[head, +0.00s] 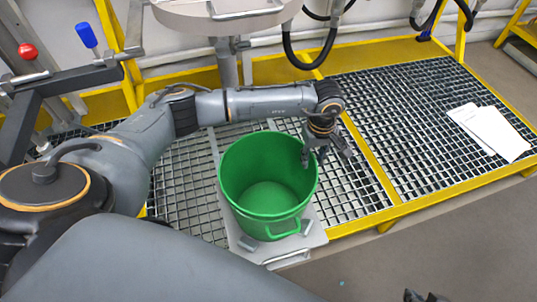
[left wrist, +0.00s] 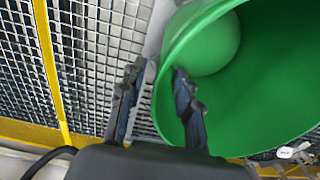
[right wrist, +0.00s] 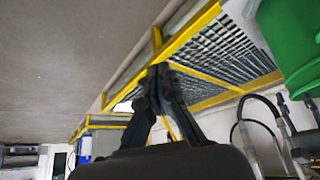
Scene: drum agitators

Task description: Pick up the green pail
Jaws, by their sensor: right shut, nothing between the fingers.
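The green pail (head: 240,205) stands upright on a light metal plate (head: 238,238) over the grating, its mouth open upward and a green handle (head: 284,230) on its near side. My left gripper (head: 328,155) is at the pail's right rim in the head view. In the left wrist view the pail (left wrist: 255,90) fills the right side, and my left gripper's fingers (left wrist: 158,95) are apart, one outside the wall and one over its inside. Whether they touch the wall is unclear. My right gripper (right wrist: 160,80) is shut and empty, away from the pail (right wrist: 288,40); only its tip shows at the head view's bottom edge.
A round grey vessel (head: 215,15) on a post is behind the pail. Black hoses (head: 312,58) hang at the back. Yellow beams (head: 360,150) frame the grating. White papers (head: 490,130) lie on the right grating (head: 415,120). Floor at lower right is mostly clear.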

